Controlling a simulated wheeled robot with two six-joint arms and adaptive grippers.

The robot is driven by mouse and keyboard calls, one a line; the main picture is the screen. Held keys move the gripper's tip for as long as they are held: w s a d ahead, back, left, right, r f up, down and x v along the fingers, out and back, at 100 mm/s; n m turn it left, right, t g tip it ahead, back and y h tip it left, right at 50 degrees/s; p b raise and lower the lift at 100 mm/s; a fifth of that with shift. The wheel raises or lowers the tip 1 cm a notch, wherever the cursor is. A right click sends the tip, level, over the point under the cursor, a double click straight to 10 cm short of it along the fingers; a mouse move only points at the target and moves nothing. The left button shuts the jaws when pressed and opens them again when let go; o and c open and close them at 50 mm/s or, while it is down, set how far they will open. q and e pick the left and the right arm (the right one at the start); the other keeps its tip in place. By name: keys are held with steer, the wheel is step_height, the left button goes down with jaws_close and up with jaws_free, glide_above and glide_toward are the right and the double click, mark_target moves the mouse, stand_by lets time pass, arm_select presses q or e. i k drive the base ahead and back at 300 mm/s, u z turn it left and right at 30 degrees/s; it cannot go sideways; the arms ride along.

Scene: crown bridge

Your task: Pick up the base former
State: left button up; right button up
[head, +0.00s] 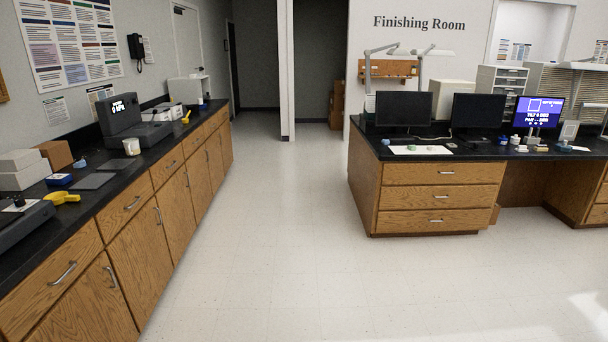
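I cannot tell for certain which item is the base former. Small candidates on the left counter (137,167) are a low blue item (59,181), a small light-blue piece (80,163) and a white cup (131,147). On the right desk, small pale and green pieces lie on a white sheet (424,150), and more small items, including a dark blue one (564,147), stand near the lit screen. They are too small to identify. Neither of my grippers is in view.
Yellow tools (62,198) and grey flat plates (94,181) lie on the left counter, near a dark machine (122,117). The right desk (437,173) holds monitors (404,109) and lamps. The pale floor (280,230) between them is clear, leading to a doorway.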

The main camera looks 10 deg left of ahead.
mark_target(57, 179)
steer(key=u, duration=0.1)
steer(key=i, duration=1.45)
steer(key=u, duration=0.5)
steer(key=i, duration=1)
steer(key=u, duration=1.5)
steer(key=i, duration=0.85)
steer(key=u, duration=0.9)
